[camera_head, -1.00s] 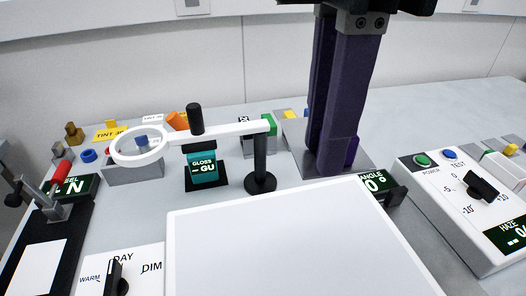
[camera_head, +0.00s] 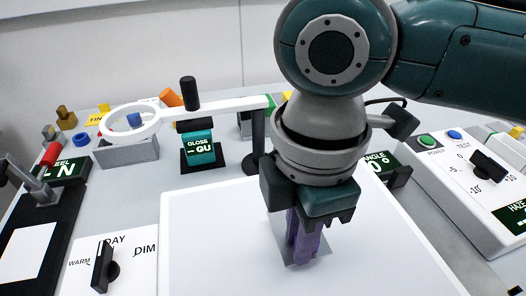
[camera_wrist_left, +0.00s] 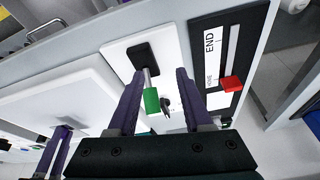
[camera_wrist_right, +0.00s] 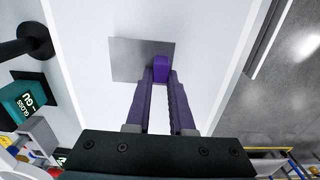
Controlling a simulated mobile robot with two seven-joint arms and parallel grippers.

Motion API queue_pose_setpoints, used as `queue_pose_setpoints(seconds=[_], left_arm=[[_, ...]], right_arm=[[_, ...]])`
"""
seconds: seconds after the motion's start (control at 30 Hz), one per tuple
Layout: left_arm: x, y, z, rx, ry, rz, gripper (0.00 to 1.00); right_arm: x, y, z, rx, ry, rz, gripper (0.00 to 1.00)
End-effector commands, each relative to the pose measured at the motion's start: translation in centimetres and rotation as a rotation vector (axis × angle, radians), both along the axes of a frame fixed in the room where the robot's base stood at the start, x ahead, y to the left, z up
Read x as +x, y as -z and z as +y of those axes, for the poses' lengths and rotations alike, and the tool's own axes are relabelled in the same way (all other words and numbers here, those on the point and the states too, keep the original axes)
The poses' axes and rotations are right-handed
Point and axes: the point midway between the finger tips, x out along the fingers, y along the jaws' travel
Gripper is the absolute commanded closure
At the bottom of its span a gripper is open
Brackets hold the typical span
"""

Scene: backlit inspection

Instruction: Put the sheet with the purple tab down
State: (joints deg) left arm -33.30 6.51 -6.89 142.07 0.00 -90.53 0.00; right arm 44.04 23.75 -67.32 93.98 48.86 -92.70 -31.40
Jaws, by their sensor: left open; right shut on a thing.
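The sheet (camera_wrist_right: 128,62) is a thin grey square with a purple tab (camera_wrist_right: 162,68) at its edge. My right gripper (camera_wrist_right: 161,80) is shut on the tab. In the head view, my right gripper (camera_head: 303,250) points down over the white light panel (camera_head: 215,240), with part of the sheet (camera_head: 280,228) showing beside its fingers. The sheet looks flat and near the panel; I cannot tell whether it touches. My left gripper (camera_wrist_left: 157,90) is open and empty, in its wrist view above a white control plate with a green-tipped lever (camera_wrist_left: 151,98). It is outside the head view.
A magnifier ring (camera_head: 131,122) on a stand and a gloss meter (camera_head: 199,149) stand behind the panel. A control box (camera_head: 465,165) is at the right, a lamp dial (camera_head: 106,268) at the front left. Most of the panel's surface is bare.

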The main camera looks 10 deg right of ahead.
Motion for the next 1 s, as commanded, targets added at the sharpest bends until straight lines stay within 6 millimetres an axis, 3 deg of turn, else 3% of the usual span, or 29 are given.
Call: queue_pose_setpoints(seconds=[0.13, 0.5, 0.53, 0.7, 0.8, 1.0], left_arm=[[0.0, 0.4, 0.1, 0.004, 0.002, -0.001, 0.5], [0.0, 0.5, 0.3, 0.01, 0.006, -0.002, 0.5], [0.0, 0.5, 0.3, 0.01, 0.006, -0.002, 0.5], [0.0, 0.4, 0.3, 0.01, 0.006, -0.002, 0.5], [0.0, 0.4, 0.3, 0.01, 0.006, -0.002, 0.5], [0.1, 0.4, 0.2, 0.008, 0.005, -0.002, 0.5]], right_arm=[[0.0, 1.9, 0.0, -0.001, 0.001, 0.001, 1.0], [0.0, 2.3, 0.0, 0.0, 0.0, 0.0, 1.0], [0.0, 2.3, 0.0, 0.0, 0.0, 0.0, 0.78], [0.0, 2.2, 0.0, 0.0, 0.0, 0.0, 0.59], [0.0, 2.2, 0.0, 0.0, 0.0, -0.001, 0.49], [0.0, 2.2, 0.0, 0.0, 0.0, -0.001, 0.49]])
